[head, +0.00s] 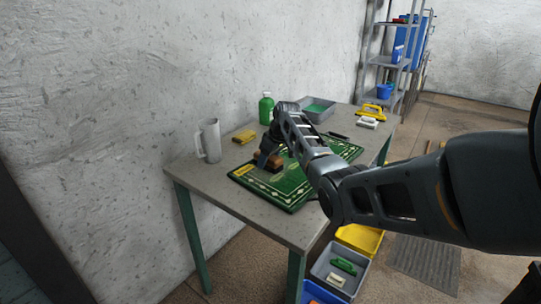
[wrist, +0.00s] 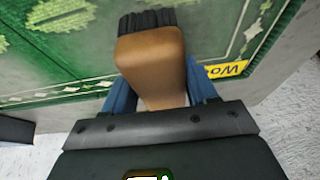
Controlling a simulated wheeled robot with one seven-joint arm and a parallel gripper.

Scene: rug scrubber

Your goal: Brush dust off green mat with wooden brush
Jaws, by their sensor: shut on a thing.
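The green mat (head: 297,187) with a pale patterned border lies flat on the grey table. The wooden brush (wrist: 150,62) has a brown body and dark bristles that show at its far end in the wrist view. My gripper (wrist: 160,92) is shut on the brush, with a blue finger on each side of it. In the head view my gripper (head: 266,156) and the brush (head: 274,162) are over the left part of the mat. I cannot tell whether the bristles touch the mat. No dust can be made out.
On the table (head: 190,172) stand a grey jug (head: 211,140), a yellow sponge-like block (head: 244,136), a green bottle (head: 266,108), a grey tray (head: 316,108) and a yellow-handled brush (head: 374,112). Bins (head: 340,270) stand on the floor in front. Shelves (head: 388,62) are at the back.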

